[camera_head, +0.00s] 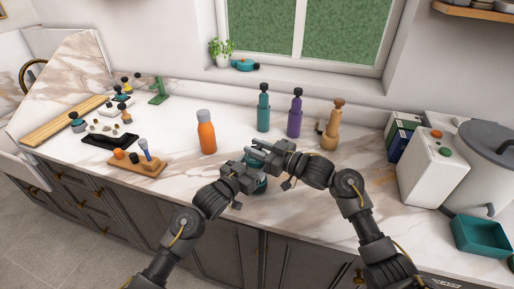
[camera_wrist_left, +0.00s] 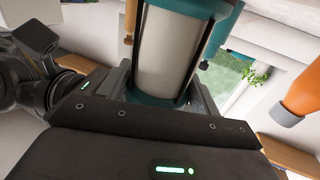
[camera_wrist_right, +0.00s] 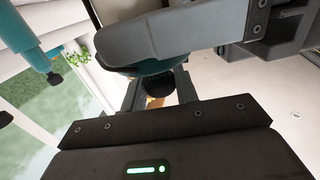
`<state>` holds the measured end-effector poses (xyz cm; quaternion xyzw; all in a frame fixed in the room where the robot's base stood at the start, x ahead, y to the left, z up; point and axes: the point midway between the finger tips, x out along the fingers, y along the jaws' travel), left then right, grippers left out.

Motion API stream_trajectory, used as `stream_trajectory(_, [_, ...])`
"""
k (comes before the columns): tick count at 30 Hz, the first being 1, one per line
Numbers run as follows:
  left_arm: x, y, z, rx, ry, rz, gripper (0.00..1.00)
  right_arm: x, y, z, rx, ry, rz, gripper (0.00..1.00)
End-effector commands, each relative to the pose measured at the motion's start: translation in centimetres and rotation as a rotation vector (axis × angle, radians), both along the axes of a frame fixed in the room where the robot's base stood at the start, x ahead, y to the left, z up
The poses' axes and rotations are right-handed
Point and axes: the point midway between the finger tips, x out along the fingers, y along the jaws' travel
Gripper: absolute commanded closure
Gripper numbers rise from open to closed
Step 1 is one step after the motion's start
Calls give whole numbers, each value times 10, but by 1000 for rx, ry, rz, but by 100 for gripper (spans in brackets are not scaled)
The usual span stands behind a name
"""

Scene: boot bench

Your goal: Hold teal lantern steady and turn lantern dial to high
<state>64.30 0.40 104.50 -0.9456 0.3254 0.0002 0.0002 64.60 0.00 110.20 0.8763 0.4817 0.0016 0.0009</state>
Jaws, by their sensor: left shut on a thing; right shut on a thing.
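The teal lantern (camera_head: 261,186) stands on the counter in front of me, mostly hidden by my grippers in the head view. In the left wrist view the lantern (camera_wrist_left: 167,52) has a pale cylinder between dark bars, with teal ends. My left gripper (camera_head: 252,178) is shut on the lantern, around its teal end. My right gripper (camera_head: 258,156) is shut at the lantern's top. In the right wrist view a dark round knob, seemingly the lantern dial (camera_wrist_right: 186,86), shows between its fingers beside a teal part. The dial's setting cannot be read.
An orange bottle (camera_head: 207,137) stands left of the grippers. Teal (camera_head: 263,112), purple (camera_head: 295,117) and wooden (camera_head: 331,128) bottle-like items stand behind. A white box (camera_head: 431,172) and teal tray (camera_head: 480,237) are at right. A wooden board (camera_head: 137,165) lies left.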

Motion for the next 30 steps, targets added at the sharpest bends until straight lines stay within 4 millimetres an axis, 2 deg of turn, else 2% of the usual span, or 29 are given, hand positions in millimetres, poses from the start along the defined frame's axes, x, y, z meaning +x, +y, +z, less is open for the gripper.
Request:
stream_trajectory(18, [-1,-2,1,0,-2,-5,69,1,1,-1,-7,5,455,93])
stream_trajectory(30, [-1,-3,1,0,-3,-7,69,-1,1,-3,-5,10,581,93])
